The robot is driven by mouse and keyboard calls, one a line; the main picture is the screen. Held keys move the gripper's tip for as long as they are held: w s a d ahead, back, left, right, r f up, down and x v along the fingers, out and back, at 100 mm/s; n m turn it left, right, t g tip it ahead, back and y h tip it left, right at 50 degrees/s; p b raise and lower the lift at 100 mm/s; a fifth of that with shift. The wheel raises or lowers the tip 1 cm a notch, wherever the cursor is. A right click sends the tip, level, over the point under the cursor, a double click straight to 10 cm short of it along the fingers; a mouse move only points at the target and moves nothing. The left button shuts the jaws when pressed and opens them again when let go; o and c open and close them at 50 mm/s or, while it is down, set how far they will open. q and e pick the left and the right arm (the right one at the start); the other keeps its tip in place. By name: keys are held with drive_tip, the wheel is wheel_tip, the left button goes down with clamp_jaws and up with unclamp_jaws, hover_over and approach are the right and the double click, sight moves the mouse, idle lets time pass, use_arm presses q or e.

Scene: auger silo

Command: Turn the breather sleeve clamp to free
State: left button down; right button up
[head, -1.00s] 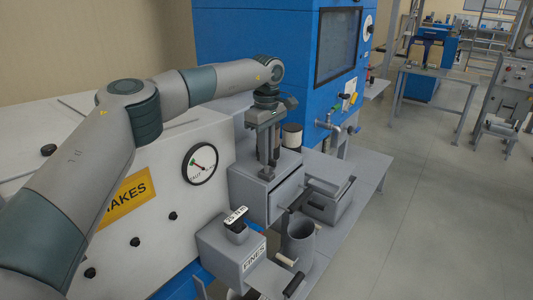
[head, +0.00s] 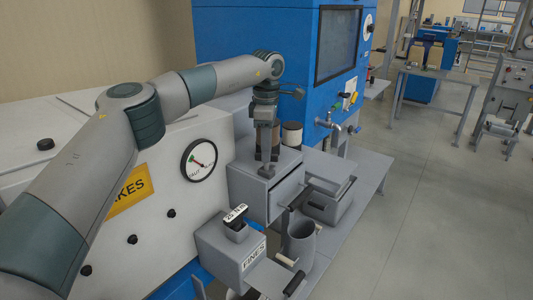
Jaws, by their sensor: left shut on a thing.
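My left arm reaches in from the left, and my left gripper (head: 268,160) points down over the top of a grey box (head: 245,190). Its fingers are shut on a small part on that box top, which I take to be the breather sleeve clamp. The fingers hide most of this part, so its angle cannot be read. A brownish cylinder with a pale rim (head: 292,135) stands just behind the gripper. My right gripper is not in view.
A white panel with a round gauge (head: 199,160) stands at left. Open floor lies at right.

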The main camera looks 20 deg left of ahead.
use_arm(q)
drive_tip(key=n+b, duration=0.1)
drive_tip(key=n, duration=0.5)
drive_tip(key=shift+b, duration=0.35)
drive_tip(key=n+b, duration=0.1)
drive_tip(key=n, duration=0.5)
drive_tip(key=shift+r, duration=0.1)
drive_tip(key=c, duration=1.8)
unclamp_jaws()
